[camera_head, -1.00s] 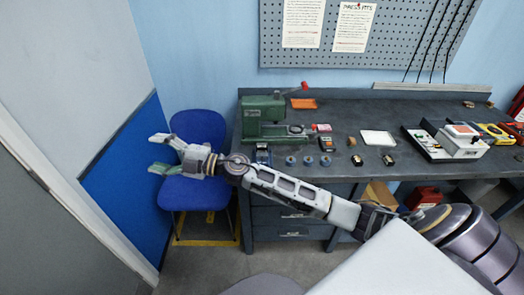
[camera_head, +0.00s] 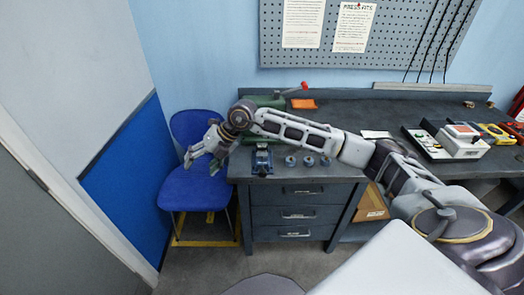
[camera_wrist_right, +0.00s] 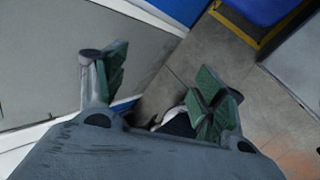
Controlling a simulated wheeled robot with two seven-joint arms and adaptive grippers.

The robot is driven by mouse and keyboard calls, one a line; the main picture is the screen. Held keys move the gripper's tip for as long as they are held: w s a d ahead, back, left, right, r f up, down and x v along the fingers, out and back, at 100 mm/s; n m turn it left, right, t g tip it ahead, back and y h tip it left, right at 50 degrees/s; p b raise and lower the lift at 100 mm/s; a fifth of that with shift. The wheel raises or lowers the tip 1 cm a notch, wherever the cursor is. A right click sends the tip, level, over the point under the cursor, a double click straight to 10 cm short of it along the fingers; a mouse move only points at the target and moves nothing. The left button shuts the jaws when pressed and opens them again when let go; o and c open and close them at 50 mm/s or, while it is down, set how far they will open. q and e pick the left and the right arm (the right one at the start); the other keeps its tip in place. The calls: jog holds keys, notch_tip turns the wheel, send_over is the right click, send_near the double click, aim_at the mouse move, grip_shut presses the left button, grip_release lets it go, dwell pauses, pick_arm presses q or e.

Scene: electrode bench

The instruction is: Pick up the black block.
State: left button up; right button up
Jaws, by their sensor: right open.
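My right gripper (camera_head: 202,160) hangs open and empty in front of the blue chair, just left of the bench's left end. I cannot make out a black block now; my right arm covers the middle of the bench top, where small dark pieces showed earlier. A small blue and dark fixture (camera_head: 262,160) stands at the bench's front left corner. My left gripper is not in view.
A green press (camera_head: 262,101) is partly hidden behind my arm. A white device (camera_head: 459,140) stands right. The blue chair (camera_head: 190,192) is beside the bench.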

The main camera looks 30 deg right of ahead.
aim_at(262, 149)
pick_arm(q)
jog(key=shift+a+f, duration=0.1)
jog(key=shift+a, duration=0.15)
pick_arm(e)
jog(key=d+r+m+h, duration=0.1)
jog(key=d+h, duration=0.2)
jog(key=d, duration=0.5)
jog(key=w+d+r+m+h, duration=0.1)
jog(key=d+r+h, duration=0.1)
jog(key=d, duration=0.5)
jog(key=d+r+m+h, duration=0.1)
jog(key=d+h, duration=0.3)
jog(key=d, duration=0.4)
jog(key=shift+w+d+r+m+h, duration=0.3)
jog(key=shift+r, duration=0.15)
jog(key=shift+f, duration=0.1)
